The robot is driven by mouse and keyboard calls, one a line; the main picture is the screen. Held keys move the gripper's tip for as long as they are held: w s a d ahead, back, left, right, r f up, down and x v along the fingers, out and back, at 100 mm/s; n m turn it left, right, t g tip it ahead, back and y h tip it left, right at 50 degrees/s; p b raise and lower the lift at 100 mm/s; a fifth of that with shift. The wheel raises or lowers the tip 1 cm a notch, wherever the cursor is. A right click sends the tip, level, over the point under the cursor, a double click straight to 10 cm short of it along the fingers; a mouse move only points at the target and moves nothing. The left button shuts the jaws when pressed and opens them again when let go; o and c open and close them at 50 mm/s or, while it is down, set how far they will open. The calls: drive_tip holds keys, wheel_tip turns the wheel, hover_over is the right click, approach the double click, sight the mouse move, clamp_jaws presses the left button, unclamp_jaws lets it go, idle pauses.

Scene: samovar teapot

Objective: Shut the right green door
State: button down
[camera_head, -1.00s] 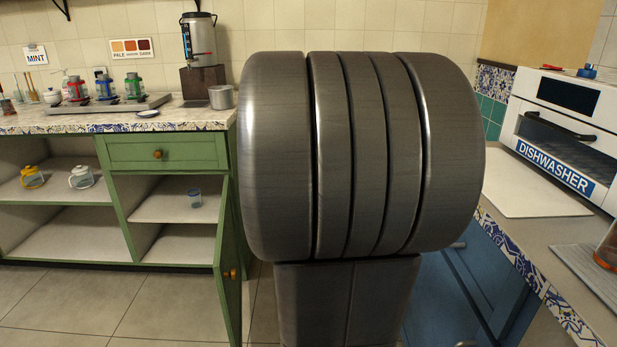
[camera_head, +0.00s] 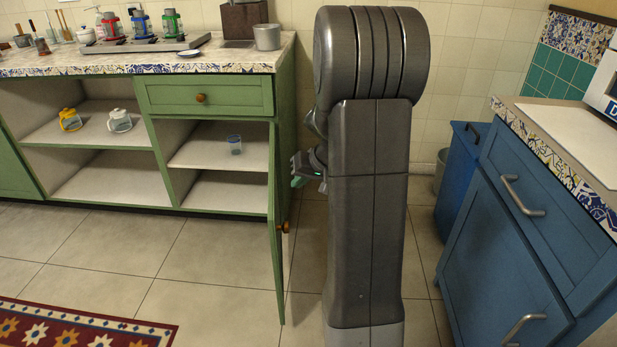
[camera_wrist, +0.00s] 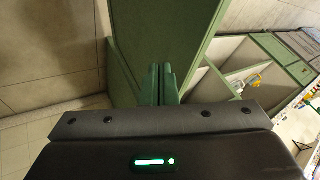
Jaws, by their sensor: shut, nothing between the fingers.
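The right green door (camera_head: 276,240) stands open, hinged at the right end of the green cabinet, and is seen almost edge-on. Its orange knob (camera_head: 285,227) is on the side facing right. My gripper (camera_head: 299,181) is shut and empty, just right of the door in the head view, partly hidden by my arm. In the wrist view my gripper's two green fingers (camera_wrist: 160,84) are together in front of a green panel, which looks like the door (camera_wrist: 165,40). Whether they touch it is unclear.
The cabinet (camera_head: 205,97) has open shelves holding a glass cup (camera_head: 234,144), a yellow teapot (camera_head: 69,120) and a white teapot (camera_head: 120,121). Blue cabinets (camera_head: 510,230) stand at the right. A patterned rug (camera_head: 80,328) lies front left. The floor before the shelves is clear.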

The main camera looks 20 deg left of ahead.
drive_tip(key=a, duration=0.1)
drive_tip(key=s+a, duration=0.1)
drive_tip(key=a, duration=0.1)
drive_tip(key=a+f+b, duration=0.1)
drive_tip(key=shift+s+a, duration=0.2)
drive_tip(key=shift+a, duration=0.05)
drive_tip(key=shift+a, duration=0.1)
